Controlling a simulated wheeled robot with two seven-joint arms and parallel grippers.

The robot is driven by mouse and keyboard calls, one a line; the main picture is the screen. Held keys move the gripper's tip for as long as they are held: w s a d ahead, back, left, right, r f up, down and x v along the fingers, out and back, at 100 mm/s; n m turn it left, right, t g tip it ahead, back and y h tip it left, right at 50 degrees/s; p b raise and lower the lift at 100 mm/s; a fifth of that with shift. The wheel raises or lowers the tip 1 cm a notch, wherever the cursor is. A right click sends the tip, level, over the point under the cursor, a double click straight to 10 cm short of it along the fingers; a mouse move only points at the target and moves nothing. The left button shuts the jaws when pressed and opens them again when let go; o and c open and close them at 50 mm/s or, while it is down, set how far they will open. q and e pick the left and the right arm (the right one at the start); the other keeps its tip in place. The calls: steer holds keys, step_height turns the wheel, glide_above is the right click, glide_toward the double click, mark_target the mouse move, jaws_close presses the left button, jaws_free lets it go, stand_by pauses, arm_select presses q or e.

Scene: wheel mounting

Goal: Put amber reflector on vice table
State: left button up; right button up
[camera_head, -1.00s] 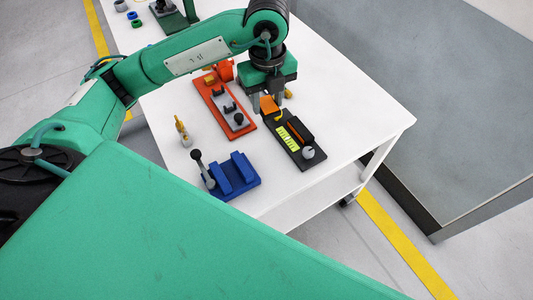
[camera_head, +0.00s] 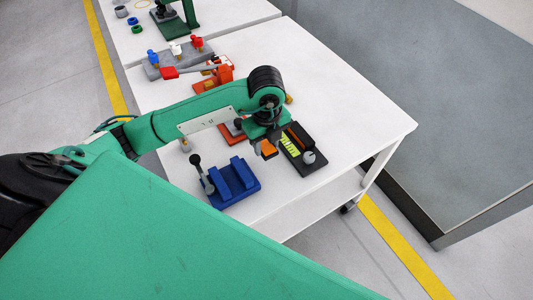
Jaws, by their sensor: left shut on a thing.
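My left gripper (camera_head: 266,144) points down over the white table (camera_head: 345,95), its fingers largely hidden by its own wrist. It is shut on the amber reflector (camera_head: 269,149), a small orange block showing below the wrist. The reflector is between the blue vice-like fixture (camera_head: 234,181) and the black fixture (camera_head: 307,170) in the picture; its height above the table is hard to tell. The black fixture has yellow-green strips and a grey knob. My right gripper is out of view.
An orange fixture (camera_head: 231,135) is partly hidden behind my left arm. A grey block (camera_head: 165,69) with coloured knobs and a red-handled tool (camera_head: 170,73) are farther back. A green stand (camera_head: 190,15) is on the far table. The white table's right side is clear.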

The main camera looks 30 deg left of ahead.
mark_target(267, 154)
arm_select(q)
steer(key=shift+f, duration=2.65)
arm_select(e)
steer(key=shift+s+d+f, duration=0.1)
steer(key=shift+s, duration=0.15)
arm_select(q)
steer(key=shift+f, duration=0.1)
steer(key=o, duration=0.9)
steer(key=shift+o, duration=0.3)
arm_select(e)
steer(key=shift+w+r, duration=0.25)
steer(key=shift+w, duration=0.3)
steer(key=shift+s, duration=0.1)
